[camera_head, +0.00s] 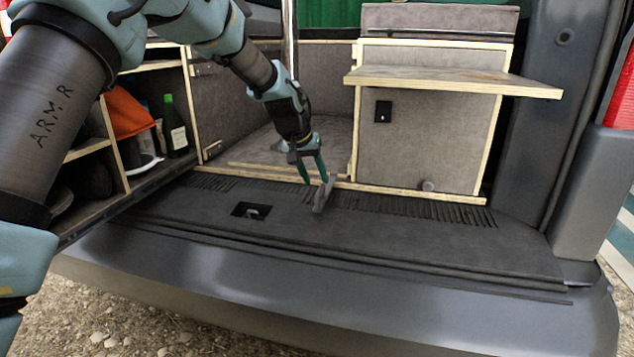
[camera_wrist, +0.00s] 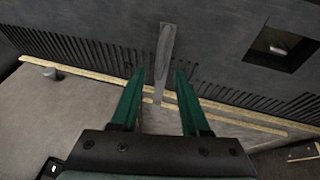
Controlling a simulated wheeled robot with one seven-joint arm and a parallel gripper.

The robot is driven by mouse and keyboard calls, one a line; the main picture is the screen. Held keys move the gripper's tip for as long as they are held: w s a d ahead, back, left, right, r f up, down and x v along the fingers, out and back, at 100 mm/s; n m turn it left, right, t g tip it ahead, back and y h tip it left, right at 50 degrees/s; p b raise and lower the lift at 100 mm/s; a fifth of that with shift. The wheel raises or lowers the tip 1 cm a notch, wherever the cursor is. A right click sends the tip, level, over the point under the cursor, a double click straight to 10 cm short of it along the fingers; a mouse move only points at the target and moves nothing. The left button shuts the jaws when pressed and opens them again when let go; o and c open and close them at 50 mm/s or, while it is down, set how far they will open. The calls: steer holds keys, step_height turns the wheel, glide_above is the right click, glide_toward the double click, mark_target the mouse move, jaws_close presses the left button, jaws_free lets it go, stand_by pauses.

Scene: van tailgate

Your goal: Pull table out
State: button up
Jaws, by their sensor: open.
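The table is not certain: a low wood-edged board (camera_head: 255,150) lies on the van floor, with a grey strap-like tab (camera_head: 322,196) at its front edge. A second wood-edged board (camera_head: 455,80) juts out from the top of the right cabinet. My gripper (camera_head: 315,179) is open just above the tab, green fingers pointing down. In the wrist view, the tab (camera_wrist: 165,55) runs between and beyond the open fingertips (camera_wrist: 158,80). I cannot tell whether the fingers touch it.
The right cabinet (camera_head: 425,135) has a black latch and a small knob. An open shelf unit on the left holds a green bottle (camera_head: 175,127) and an orange cloth (camera_head: 128,112). The black sill (camera_head: 400,232) has a square recess (camera_head: 252,210); its surface in front is clear.

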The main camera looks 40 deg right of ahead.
steer(key=v, duration=0.8)
steer(key=shift+p, duration=0.3)
